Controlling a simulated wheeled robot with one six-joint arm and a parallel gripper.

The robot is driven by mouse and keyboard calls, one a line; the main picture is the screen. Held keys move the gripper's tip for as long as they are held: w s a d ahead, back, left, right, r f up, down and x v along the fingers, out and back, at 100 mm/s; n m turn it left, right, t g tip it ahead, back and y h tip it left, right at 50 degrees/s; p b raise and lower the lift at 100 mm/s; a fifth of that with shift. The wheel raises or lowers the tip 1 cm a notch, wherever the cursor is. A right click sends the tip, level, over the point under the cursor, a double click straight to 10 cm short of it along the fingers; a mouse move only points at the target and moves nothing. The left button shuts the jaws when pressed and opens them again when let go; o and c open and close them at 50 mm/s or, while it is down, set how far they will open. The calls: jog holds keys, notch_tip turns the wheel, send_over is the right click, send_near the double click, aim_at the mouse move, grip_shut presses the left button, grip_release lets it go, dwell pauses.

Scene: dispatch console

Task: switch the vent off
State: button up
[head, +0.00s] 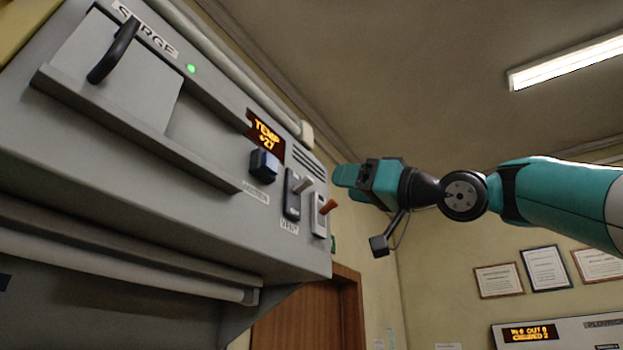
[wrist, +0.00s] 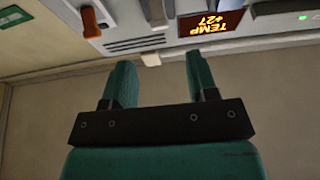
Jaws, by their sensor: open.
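The vent switch (head: 292,196) is a dark plate with a grey lever on the console front, above the VENT label (head: 289,227). Its lever points outward and slightly up to the right; I cannot tell whether that is on or off. In the wrist view a dark switch part (wrist: 155,12), apparently the vent switch, shows at the top edge, mostly cut off. My gripper (head: 345,177) is to the right of the switch, apart from the console. In the wrist view my gripper (wrist: 160,80) has its two teal fingers spread, with nothing between them.
A switch with an orange lever (head: 328,207) sits close to the right of the vent switch; its lever also shows in the wrist view (wrist: 90,22). A dark blue knob (head: 264,164) is to the left, below the TEMP display (head: 266,133). A black handle (head: 114,50) is farther left.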

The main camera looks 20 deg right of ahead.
aim_at(312, 180)
jog(key=p+x, duration=0.5)
jog(key=x, duration=0.4)
